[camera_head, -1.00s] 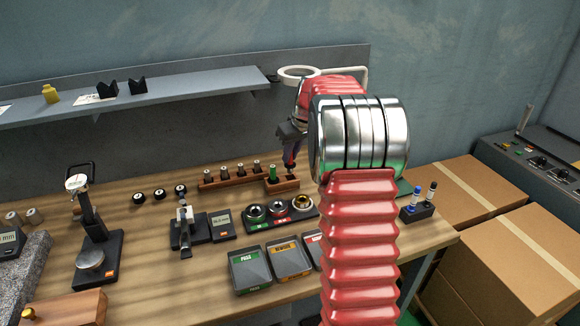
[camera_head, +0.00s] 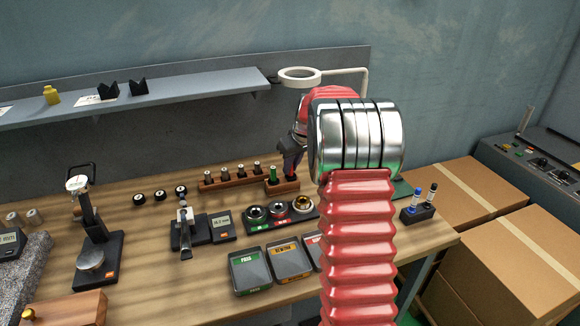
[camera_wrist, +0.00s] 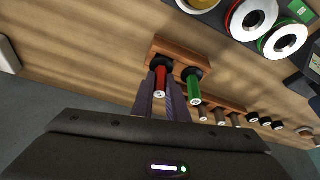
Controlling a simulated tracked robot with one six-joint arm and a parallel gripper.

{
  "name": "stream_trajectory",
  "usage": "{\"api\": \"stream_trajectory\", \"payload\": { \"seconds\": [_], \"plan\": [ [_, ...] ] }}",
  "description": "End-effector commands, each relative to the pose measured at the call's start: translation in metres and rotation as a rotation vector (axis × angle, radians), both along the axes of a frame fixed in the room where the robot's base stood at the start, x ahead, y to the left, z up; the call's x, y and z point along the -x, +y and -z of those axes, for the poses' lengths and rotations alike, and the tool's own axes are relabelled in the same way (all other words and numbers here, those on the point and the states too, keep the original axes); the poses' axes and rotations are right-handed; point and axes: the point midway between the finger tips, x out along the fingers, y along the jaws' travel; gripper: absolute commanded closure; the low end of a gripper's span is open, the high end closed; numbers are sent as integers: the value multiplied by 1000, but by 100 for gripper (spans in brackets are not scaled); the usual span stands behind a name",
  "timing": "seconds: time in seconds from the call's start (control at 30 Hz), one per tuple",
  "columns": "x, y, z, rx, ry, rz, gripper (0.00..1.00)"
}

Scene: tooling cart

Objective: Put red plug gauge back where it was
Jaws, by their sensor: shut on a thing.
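The red plug gauge (camera_wrist: 160,83) shows in the wrist view between the two fingers of my gripper (camera_wrist: 162,88), which is shut on it. Its dark collar is at the small wooden block (camera_wrist: 180,55), on the side next to the green plug gauge (camera_wrist: 193,88). Whether it is fully down in its hole I cannot tell. In the head view my gripper (camera_head: 290,172) reaches down to the right part of the wooden block (camera_head: 283,188), with the green plug gauge (camera_head: 273,174) standing just left.
A longer wooden rack (camera_head: 226,181) with several small gauges stands left of the block. A tray of ring gauges (camera_head: 266,224) lies in front, with labelled bins (camera_head: 249,271) nearer. A marker holder (camera_head: 418,214) stands at the right. My arm hides part of the bench.

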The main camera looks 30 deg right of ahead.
Motion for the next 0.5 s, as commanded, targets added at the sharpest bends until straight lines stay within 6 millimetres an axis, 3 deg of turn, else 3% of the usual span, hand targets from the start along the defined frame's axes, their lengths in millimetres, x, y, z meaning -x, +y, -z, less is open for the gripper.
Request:
{"api": "stream_trajectory", "payload": {
  "seconds": [0.33, 0.37, 0.5],
  "plan": [
    [0, 0, 6, 0, 0, 1, 100],
    [0, 0, 6, 0, 0, 1, 85],
    [0, 0, 6, 0, 0, 1, 75]
  ]
}}
